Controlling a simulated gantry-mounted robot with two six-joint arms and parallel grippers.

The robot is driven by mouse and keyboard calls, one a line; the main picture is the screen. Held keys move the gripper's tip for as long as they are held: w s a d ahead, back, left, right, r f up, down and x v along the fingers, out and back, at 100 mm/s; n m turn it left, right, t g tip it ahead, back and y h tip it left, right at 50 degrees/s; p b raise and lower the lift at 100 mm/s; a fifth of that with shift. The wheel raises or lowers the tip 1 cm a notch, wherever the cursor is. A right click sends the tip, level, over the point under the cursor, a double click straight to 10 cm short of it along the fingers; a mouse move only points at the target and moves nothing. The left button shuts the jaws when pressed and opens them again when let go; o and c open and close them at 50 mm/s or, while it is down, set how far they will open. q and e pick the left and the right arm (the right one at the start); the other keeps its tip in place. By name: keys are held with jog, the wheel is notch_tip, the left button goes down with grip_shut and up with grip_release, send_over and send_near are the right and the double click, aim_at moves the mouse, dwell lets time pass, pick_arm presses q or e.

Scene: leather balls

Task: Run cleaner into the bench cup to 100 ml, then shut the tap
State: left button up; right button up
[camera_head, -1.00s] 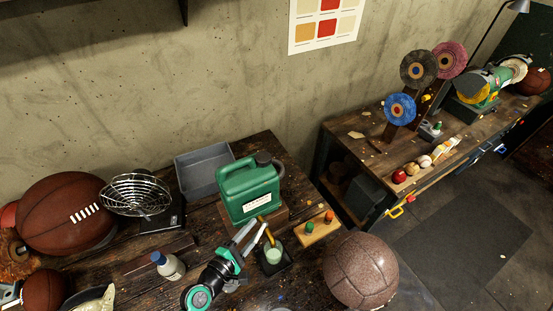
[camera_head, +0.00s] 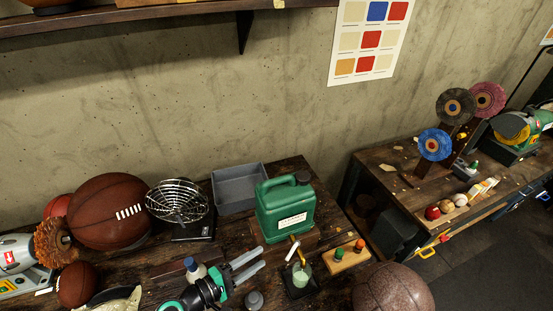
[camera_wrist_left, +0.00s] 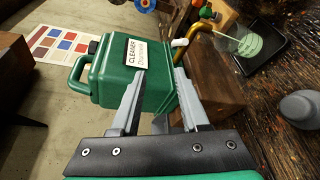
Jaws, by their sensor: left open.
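The green cleaner jug (camera_head: 285,212) sits on a wooden block at the bench's right end; its "CLEANER" label shows in the left wrist view (camera_wrist_left: 135,50). A brass tap (camera_wrist_left: 203,28) with a white end comes off its base, above the cup. The small clear cup (camera_head: 301,276) stands on a black tray (camera_head: 313,287) with pale green liquid in it. The cup shows markings in the left wrist view (camera_wrist_left: 240,40), but I cannot read the level. My left gripper (camera_head: 262,260) is open and empty, left of the tap and apart from it. My right gripper is not in view.
A white bottle with a blue cap (camera_head: 195,270) stands behind my left wrist. A grey knobbed object (camera_head: 254,300) is in front of the gripper. A wooden rack (camera_head: 348,257) with green and orange pegs and a brown ball (camera_head: 393,289) are right of the cup. A grey bin (camera_head: 239,190) is behind.

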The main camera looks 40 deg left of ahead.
pick_arm(q)
jog(key=w+d+r+m+t, duration=0.1)
jog(key=w+r+m, duration=0.2)
jog(key=r, duration=0.7)
jog(key=w+d+r+m+t, duration=0.1)
jog(key=w+r+m+t, duration=0.1)
jog(key=w+r+m, duration=0.2)
jog(key=w+d+r+m+t, duration=0.1)
jog(key=w+r+m, duration=0.2)
jog(key=r+m, duration=0.5)
notch_tip(320, 180, up, 9)
jog(key=shift+w+d+r+m+t, duration=0.15)
jog(key=shift+w+d+m+t, duration=0.1)
jog(key=shift+d+m+t, duration=0.1)
